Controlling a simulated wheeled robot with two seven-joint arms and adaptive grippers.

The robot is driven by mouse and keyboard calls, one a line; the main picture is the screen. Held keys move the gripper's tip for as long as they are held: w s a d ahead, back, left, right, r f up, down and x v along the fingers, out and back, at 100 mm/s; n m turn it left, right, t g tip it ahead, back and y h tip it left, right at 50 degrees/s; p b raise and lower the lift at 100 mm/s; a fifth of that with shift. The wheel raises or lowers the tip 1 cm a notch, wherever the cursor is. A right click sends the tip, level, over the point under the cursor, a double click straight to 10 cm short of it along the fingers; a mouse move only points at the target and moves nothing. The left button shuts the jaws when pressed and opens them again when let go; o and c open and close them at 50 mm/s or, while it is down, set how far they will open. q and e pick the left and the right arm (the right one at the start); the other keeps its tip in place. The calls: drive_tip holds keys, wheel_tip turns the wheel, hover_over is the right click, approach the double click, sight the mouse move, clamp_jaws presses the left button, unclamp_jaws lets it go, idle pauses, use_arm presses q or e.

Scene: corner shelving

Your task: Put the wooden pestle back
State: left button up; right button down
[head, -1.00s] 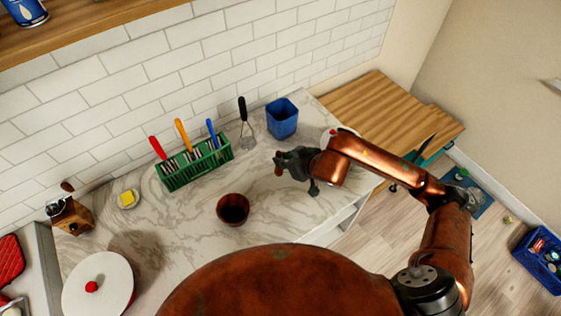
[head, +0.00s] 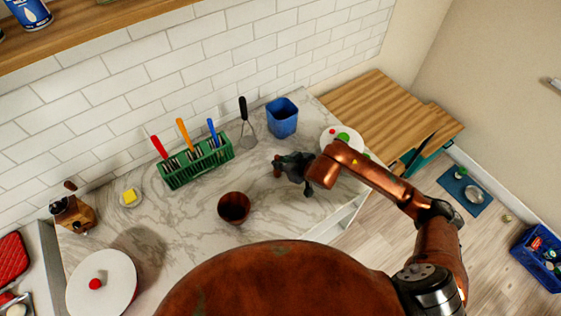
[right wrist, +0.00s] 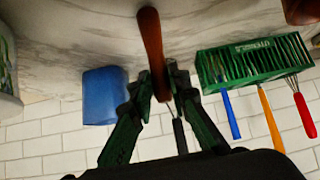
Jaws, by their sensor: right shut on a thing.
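My right gripper (head: 280,166) is shut on the wooden pestle (right wrist: 151,45), a reddish-brown rod between the fingertips in the right wrist view (right wrist: 158,88). In the head view only a small reddish bit of the pestle (head: 277,173) shows at the fingertips; the gripper hides the rest. The gripper is over the marble counter, right of and farther back than the round brown wooden mortar (head: 234,207), apart from it. The mortar's dark hollow faces up. Part of a brown thing, likely the mortar (right wrist: 301,10), shows at the right wrist view's top right corner. My left gripper is not in view.
A green rack (head: 196,165) with coloured-handled utensils stands behind the mortar. A plate (head: 329,134) lies by my right arm. A white-lidded pot (head: 101,285) stands front left. Counter around the mortar is clear.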

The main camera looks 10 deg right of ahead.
drive_tip(key=c, duration=1.8)
unclamp_jaws()
drive_tip(key=shift+c, duration=0.2)
drive_tip(key=b+v, duration=0.1)
drive_tip(key=v, duration=1.1)
drive_tip(key=shift+s+r, duration=0.1)
